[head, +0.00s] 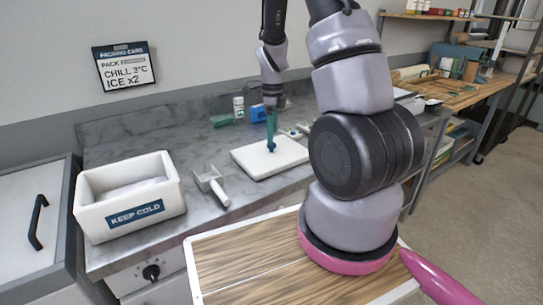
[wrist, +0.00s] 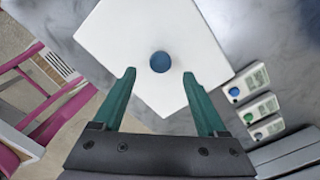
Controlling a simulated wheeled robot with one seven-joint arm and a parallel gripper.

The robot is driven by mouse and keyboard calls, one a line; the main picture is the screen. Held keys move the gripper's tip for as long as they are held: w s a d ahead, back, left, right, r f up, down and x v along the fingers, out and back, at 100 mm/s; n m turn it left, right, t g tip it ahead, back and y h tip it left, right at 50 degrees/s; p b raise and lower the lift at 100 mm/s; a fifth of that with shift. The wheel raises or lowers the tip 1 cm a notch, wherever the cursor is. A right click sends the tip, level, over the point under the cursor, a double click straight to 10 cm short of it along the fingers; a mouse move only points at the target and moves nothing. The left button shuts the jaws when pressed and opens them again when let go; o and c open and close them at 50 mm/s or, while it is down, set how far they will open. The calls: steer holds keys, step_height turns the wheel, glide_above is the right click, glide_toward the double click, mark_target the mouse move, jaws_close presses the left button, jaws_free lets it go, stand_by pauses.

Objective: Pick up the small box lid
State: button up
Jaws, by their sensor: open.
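The small box lid (head: 258,165) is a flat white square on the grey counter, with a small blue knob in its middle. In the wrist view the lid (wrist: 120,40) fills the upper middle, and its blue knob (wrist: 160,61) shows just past the fingertips, centred between them. My gripper (head: 271,134) points down over the lid, its teal fingers close to the knob. In the wrist view my gripper (wrist: 158,75) is open, one finger to each side, with nothing held. I cannot tell the exact height of the tips above the lid.
A white KEEP COLD box (head: 130,205) and a metal scoop (head: 212,185) stand left of the lid. Small cartons with coloured caps (wrist: 250,82) lie close to its right. Behind are a green item (head: 221,120) and a white bottle (head: 238,107).

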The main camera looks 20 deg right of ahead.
mark_target(271, 151)
step_height(271, 151, down, 4)
steer(key=shift+w+a+f, duration=0.1)
steer(key=shift+f, duration=0.15)
jaws_close()
steer(key=shift+r, duration=0.1)
